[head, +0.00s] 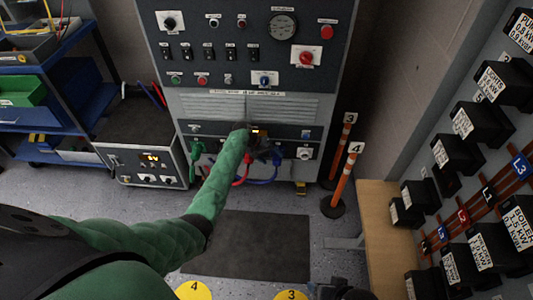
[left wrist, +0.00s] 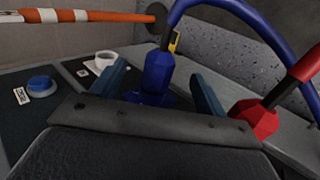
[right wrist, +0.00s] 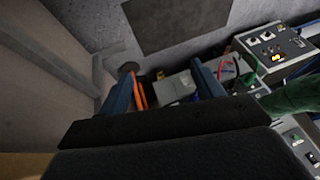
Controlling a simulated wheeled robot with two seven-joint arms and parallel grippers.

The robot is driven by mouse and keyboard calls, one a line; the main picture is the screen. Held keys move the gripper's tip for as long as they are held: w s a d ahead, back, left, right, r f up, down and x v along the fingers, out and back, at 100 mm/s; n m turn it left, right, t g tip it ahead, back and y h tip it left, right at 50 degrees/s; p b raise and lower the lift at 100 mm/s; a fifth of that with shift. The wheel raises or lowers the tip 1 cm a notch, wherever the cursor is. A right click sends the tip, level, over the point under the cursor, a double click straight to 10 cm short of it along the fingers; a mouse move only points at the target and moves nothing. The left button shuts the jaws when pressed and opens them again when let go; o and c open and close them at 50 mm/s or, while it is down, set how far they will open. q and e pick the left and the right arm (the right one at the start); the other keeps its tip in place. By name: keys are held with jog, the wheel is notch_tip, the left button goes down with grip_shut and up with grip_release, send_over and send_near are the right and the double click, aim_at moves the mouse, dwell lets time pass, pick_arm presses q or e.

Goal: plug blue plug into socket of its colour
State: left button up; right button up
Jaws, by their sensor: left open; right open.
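In the left wrist view the blue plug (left wrist: 157,72) stands between the two spread fingers of my left gripper (left wrist: 158,92), with a gap on each side. Its blue cable arcs from its top to the right. The plug's lower end meets a wider blue base (left wrist: 150,98), which looks like the blue socket; the gripper body hides part of this joint. In the head view my left gripper (head: 262,143) is at the lower panel of the cabinet, and the blue cable (head: 262,181) loops below it. My right gripper (right wrist: 165,95) is open and empty, away from the panel.
A red plug (left wrist: 253,118) with a red cable is close to the right finger in the left wrist view. A green plug (head: 194,151) hangs at the left of the panel. Orange posts (head: 344,172) stand right of the cabinet. The floor mat (head: 250,245) is clear.

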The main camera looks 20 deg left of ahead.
pick_arm(q)
jog(key=shift+a+r, duration=0.15)
jog(key=shift+r, duration=0.15)
jog(key=shift+p+v, duration=1.05)
jog(key=shift+p, duration=0.05)
pick_arm(e)
jog(key=shift+g+h, duration=0.3)
jog(key=shift+g, duration=0.1)
jog(key=shift+s+d+r, duration=0.25)
jog(key=shift+d+r, duration=0.45)
jog(key=shift+r, duration=0.25)
jog(key=shift+s+d+r, duration=0.25)
jog(key=shift+d+r, duration=0.45)
jog(key=shift+r, duration=0.25)
pick_arm(q)
jog(key=shift+s, duration=0.1)
jog(key=v, duration=0.7)
jog(key=shift+a+r+b, duration=0.25)
jog(key=shift+b, duration=0.05)
pick_arm(e)
jog(key=shift+w+a+f, duration=0.1)
jog(key=shift+a+f, duration=0.25)
jog(key=shift+f, duration=0.05)
